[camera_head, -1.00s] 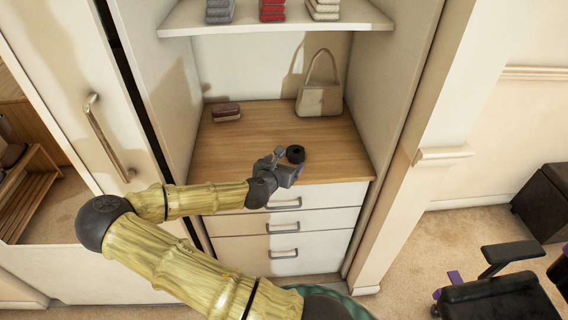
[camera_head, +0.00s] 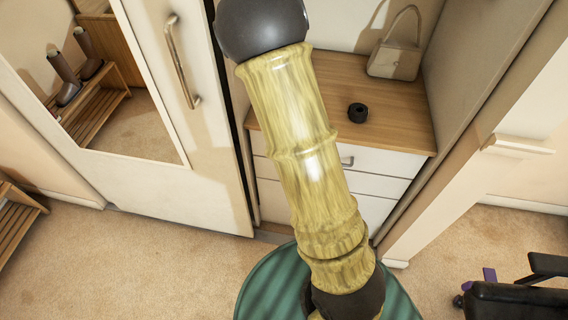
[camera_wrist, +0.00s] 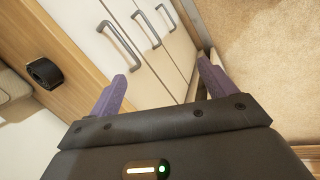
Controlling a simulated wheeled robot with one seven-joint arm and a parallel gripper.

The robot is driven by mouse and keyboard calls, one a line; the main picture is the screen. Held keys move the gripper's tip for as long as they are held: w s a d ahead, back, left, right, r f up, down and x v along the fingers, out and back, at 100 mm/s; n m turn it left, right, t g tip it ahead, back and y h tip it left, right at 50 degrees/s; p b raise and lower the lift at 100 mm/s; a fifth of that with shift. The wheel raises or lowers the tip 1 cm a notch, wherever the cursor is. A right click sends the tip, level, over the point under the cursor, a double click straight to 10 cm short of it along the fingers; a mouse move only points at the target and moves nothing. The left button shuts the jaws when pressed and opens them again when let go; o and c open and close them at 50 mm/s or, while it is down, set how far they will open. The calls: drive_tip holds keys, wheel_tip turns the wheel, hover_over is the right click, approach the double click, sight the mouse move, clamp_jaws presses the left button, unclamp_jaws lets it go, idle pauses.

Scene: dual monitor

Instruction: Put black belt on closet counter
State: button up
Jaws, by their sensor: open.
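The black belt (camera_head: 357,112), a small dark roll, rests on the wooden closet counter (camera_head: 400,110) near its front edge. In the wrist view the belt (camera_wrist: 44,73) lies at the left on the counter (camera_wrist: 75,50). My gripper (camera_wrist: 162,85) is open and empty, its two purple fingers apart. It is off to the side of the belt, with the drawer fronts and carpet in view beyond the fingers.
A beige handbag (camera_head: 394,60) stands at the back of the counter. White drawers with metal handles (camera_wrist: 121,38) are below.

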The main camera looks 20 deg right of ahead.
drive_tip(key=s+a+r+m+y, duration=0.1)
drive_tip(key=s+a+r+m, duration=0.1)
drive_tip(key=a+r, duration=0.3)
drive_tip(key=s+a+r+m+y, duration=0.2)
drive_tip(key=s+a+r+m, duration=0.1)
drive_tip(key=a+r+m, duration=0.2)
wheel_tip(320, 180, up, 2)
drive_tip(key=shift+a+r+t, duration=0.1)
drive_tip(key=shift+a+t, duration=0.2)
drive_tip(key=shift+a, duration=0.1)
drive_tip(key=shift+s, duration=0.1)
idle(0.5)
drive_tip(key=shift+d, duration=0.35)
idle(0.6)
